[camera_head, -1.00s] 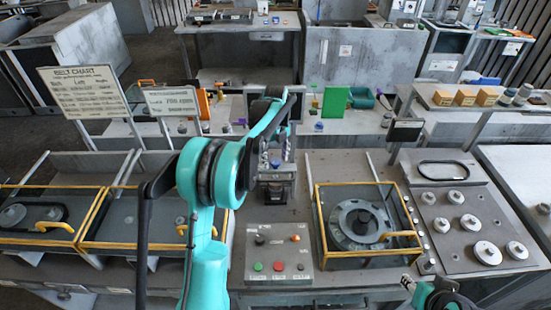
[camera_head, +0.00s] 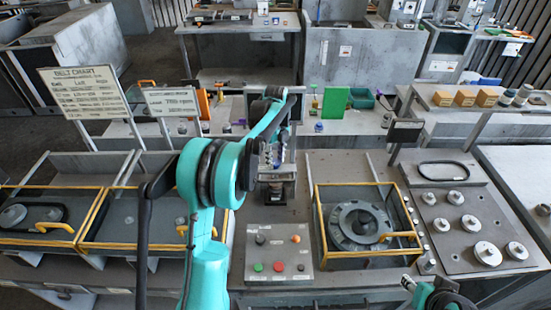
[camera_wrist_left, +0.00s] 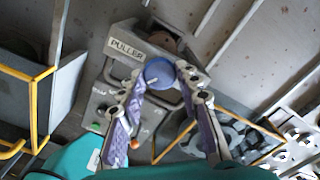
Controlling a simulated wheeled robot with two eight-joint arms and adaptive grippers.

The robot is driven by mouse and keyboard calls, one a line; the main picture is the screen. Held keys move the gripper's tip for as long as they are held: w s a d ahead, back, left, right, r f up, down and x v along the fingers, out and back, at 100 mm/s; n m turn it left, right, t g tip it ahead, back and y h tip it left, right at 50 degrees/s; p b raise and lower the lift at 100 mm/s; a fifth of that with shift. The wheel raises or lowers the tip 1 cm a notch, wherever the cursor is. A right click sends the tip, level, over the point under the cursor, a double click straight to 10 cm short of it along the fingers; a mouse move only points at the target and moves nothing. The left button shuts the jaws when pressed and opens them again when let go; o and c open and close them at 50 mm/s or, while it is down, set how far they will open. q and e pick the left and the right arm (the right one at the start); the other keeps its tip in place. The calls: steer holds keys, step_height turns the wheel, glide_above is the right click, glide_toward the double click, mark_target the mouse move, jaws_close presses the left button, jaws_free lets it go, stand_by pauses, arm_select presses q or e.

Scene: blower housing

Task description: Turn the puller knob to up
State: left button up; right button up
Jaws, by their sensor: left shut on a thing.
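The puller (camera_wrist_left: 128,48) is a grey box with a "PULLER" label in the left wrist view. Its round blue knob (camera_wrist_left: 158,73) sits at the front, between the fingers of my left gripper (camera_wrist_left: 163,84). The fingers are shut on the knob from both sides. A pale mark shows on the knob's face, but I cannot tell its setting. In the head view my left gripper (camera_head: 272,156) is over the puller's stand (camera_head: 276,190), and the knob is hidden. Part of my right gripper (camera_head: 408,284) shows at the bottom edge, its jaws unclear.
A control panel (camera_head: 272,249) with buttons lies in front of the puller. A yellow-framed blower housing (camera_head: 318,235) stands right of it, with a pulley board (camera_head: 450,235) beyond. Yellow-framed covered bays (camera_head: 90,222) are on the left, below two signs (camera_head: 85,92).

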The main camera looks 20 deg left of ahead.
arm_select(q)
steer(key=n, duration=0.5)
steer(key=shift+n, duration=0.3)
steer(key=n, duration=1)
steer(key=shift+n, duration=0.4)
steer(key=n, duration=2.1)
steer(key=shift+n, duration=2.6)
